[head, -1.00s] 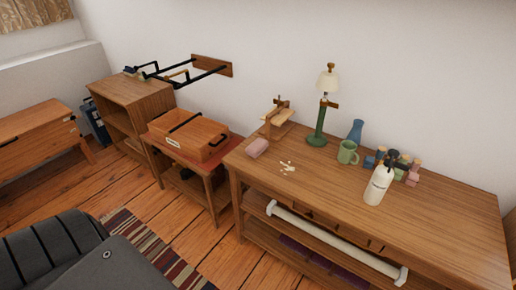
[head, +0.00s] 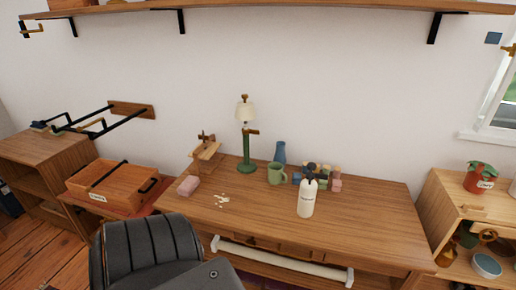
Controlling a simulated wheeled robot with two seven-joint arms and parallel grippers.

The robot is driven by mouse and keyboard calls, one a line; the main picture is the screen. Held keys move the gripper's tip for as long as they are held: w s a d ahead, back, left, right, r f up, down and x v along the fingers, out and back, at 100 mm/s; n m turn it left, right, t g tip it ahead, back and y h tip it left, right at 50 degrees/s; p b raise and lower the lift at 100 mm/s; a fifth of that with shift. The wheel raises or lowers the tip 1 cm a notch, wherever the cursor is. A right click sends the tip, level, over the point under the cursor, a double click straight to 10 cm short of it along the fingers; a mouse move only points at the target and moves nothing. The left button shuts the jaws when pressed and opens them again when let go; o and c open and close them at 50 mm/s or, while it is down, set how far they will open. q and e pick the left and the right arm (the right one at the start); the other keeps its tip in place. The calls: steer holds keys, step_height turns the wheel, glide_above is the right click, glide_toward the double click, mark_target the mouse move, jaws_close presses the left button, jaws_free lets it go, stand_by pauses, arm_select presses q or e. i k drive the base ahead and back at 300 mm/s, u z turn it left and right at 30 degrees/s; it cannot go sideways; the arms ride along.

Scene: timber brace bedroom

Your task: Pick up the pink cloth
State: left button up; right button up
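The pink cloth (head: 188,185) is a small folded block lying on the left part of the wooden desk (head: 370,220), near its left edge. Pale crumbs (head: 221,200) lie on the desk to the right of it. Neither of my grippers shows in the head view.
On the desk stand a white spray bottle (head: 307,197), a green mug (head: 277,173), a blue vase (head: 280,152), a lamp (head: 246,135) and several small coloured blocks (head: 328,178). A wooden box (head: 112,187) stands left; a shelf unit (head: 462,210) stands right.

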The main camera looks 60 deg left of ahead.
mark_target(186, 188)
steer(key=z, duration=1.2)
steer(key=k, duration=1.15)
steer(key=u, duration=1.25)
